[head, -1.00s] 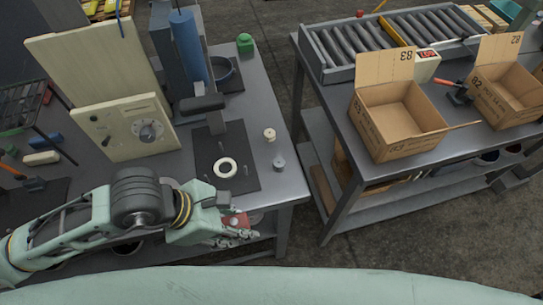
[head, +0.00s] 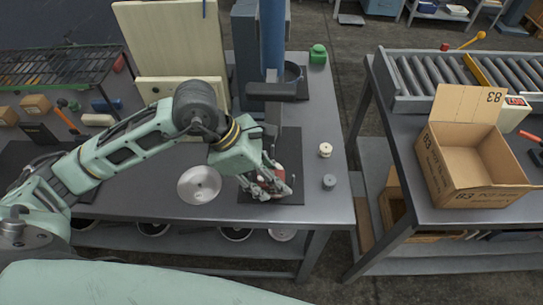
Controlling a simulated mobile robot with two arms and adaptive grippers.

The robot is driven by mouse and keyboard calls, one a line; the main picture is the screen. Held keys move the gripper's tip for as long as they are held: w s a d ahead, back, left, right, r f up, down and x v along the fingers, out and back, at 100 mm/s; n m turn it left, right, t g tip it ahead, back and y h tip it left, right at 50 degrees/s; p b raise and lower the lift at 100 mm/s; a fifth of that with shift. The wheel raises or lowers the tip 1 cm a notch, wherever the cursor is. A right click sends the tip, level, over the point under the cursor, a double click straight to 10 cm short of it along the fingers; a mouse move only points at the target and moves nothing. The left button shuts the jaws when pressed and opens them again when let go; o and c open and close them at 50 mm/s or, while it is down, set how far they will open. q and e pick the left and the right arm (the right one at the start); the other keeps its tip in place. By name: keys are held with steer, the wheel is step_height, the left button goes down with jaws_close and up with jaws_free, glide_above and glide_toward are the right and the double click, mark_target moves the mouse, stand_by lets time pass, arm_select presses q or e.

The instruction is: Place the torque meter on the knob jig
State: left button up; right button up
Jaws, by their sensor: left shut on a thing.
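My left gripper (head: 268,187) is shut on a small red and white object, which I take to be the torque meter (head: 265,178); the fingers hide much of it. The gripper is over the front part of a dark plate (head: 291,145) on the grey workbench, which appears to be the knob jig. The white ring on that plate is mostly or wholly hidden behind the gripper. I cannot tell whether the held object touches the plate. My right gripper is out of view.
A round silver disc (head: 199,185) lies left of the plate. A cream cylinder (head: 325,150) and a grey knob (head: 329,182) stand right of it. A blue column (head: 272,35) with a dark arm (head: 272,91) rises behind. An open cardboard box (head: 475,165) is on the right table.

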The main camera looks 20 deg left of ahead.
arm_select(q)
steer(key=shift+w+a+r, duration=0.1)
steer(key=shift+w+a, duration=0.05)
steer(key=shift+w, duration=0.65)
steer(key=w+p, duration=0.1)
steer(key=w+a+p, duration=0.1)
steer(key=w, duration=0.1)
steer(key=shift+w+f, duration=0.2)
steer(key=shift+w, duration=0.05)
steer(key=shift+f, duration=0.15)
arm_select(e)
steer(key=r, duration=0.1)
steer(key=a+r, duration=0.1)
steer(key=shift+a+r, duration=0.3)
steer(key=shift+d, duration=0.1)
arm_select(q)
steer(key=shift+f, duration=0.2)
steer(key=o, duration=1.4)
steer(key=shift+c, duration=0.2)
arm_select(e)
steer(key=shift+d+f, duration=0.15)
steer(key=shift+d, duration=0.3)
arm_select(q)
steer(key=shift+r, duration=0.1)
